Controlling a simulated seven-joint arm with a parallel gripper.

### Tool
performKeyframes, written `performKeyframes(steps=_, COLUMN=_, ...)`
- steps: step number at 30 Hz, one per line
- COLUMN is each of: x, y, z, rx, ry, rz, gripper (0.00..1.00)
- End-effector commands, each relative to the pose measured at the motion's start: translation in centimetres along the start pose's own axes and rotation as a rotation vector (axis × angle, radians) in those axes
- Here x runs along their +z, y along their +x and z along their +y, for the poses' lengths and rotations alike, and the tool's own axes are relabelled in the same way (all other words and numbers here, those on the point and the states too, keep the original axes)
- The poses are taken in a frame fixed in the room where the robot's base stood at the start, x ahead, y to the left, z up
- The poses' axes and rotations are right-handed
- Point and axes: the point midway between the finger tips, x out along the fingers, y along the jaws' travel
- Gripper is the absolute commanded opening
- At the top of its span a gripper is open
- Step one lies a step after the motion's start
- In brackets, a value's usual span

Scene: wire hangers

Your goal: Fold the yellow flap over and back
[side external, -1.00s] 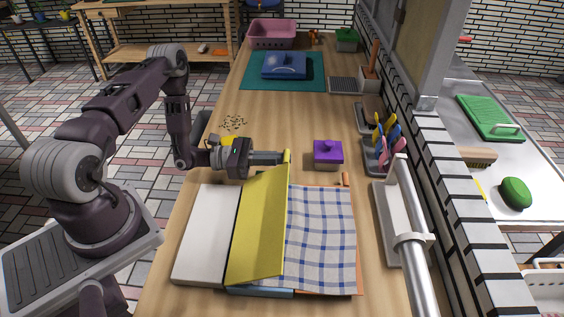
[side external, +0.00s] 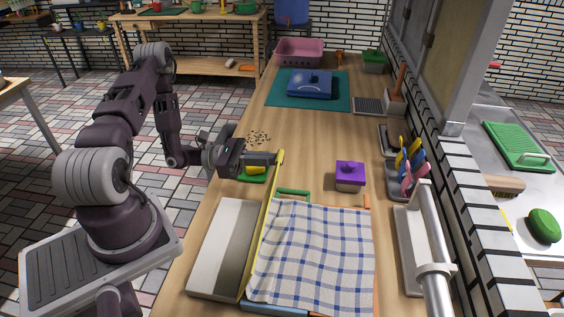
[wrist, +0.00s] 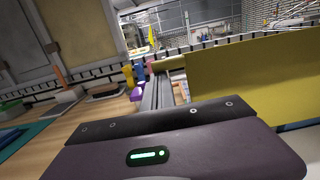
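The yellow flap (side external: 262,215) stands up nearly edge-on to the side view, as a thin strip between a white panel (side external: 226,245) and a blue-checked cloth (side external: 318,255). It fills the right of the wrist view (wrist: 250,80). My gripper (side external: 276,159) is at the flap's raised far corner, its fingers pointing right. In the wrist view its fingers (wrist: 159,90) look close together, with the flap just right of them. The fingertips seem to touch the flap; the exact contact is hidden.
A purple-lidded box (side external: 350,175) stands right of my gripper. A green thing with a yellow piece (side external: 253,174) lies below my gripper. A utensil holder (side external: 405,180) and silver rail (side external: 430,235) line the right side. A blue box on a teal mat (side external: 280,98) is farther back.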

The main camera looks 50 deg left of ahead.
Motion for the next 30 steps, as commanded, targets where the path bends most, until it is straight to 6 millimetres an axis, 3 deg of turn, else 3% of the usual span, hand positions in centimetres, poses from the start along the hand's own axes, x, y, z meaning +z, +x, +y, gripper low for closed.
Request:
performKeyframes(steps=5, x=0.12, y=-1.03, z=0.02, rx=0.0, ry=0.0, rz=0.001, gripper=0.0)
performKeyframes(steps=30, x=0.11, y=-0.99, z=0.01, rx=0.0, ry=0.0, rz=0.0, gripper=0.0)
